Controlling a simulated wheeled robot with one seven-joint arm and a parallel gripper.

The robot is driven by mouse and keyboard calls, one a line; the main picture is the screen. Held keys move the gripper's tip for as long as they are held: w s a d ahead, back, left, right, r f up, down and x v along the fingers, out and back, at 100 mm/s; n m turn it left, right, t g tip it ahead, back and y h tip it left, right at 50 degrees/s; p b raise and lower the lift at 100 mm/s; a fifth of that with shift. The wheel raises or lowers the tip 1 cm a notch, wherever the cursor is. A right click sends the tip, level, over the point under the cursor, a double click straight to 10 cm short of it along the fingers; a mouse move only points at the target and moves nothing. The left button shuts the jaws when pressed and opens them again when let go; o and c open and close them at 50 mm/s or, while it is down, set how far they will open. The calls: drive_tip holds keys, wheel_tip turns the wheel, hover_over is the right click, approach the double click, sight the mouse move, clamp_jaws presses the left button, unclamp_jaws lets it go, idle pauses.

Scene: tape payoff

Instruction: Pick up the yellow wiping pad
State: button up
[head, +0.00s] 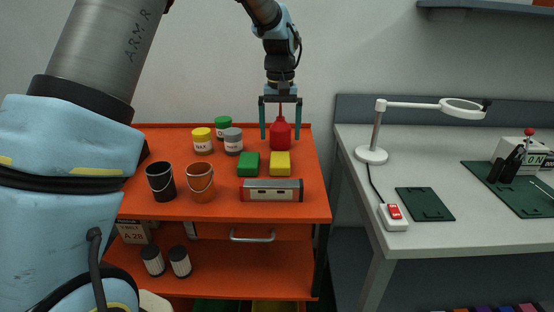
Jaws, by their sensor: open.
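The yellow wiping pad (280,163) is a small block lying on the top of the orange cart (228,210), right of a similar green block (248,164). My gripper (281,136) points down in the head view, with its two teal fingers apart. In the picture it is above and behind the yellow pad, with the red bottle (280,134) showing between the fingers. I cannot tell whether the fingers touch the bottle or are in front of it. The yellow pad is in plain view.
A grey and red level (271,190) lies in front of the pads. A grey bench with a lamp (372,154) stands at the right.

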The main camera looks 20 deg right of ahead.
sight(280, 158)
wheel_tip(280, 158, down, 9)
drive_tip(key=p, duration=0.3)
drive_tip(key=shift+f, duration=0.15)
drive_tip(key=c, duration=1.4)
wheel_tip(280, 158, up, 10)
drive_tip(key=b, duration=0.2)
drive_tip(key=shift+b, duration=0.4)
drive_tip(key=shift+c, duration=0.2)
drive_tip(key=o, duration=0.9)
drive_tip(key=shift+c, duration=0.2)
drive_tip(key=c, duration=0.6)
drive_tip(key=shift+s, duration=0.1)
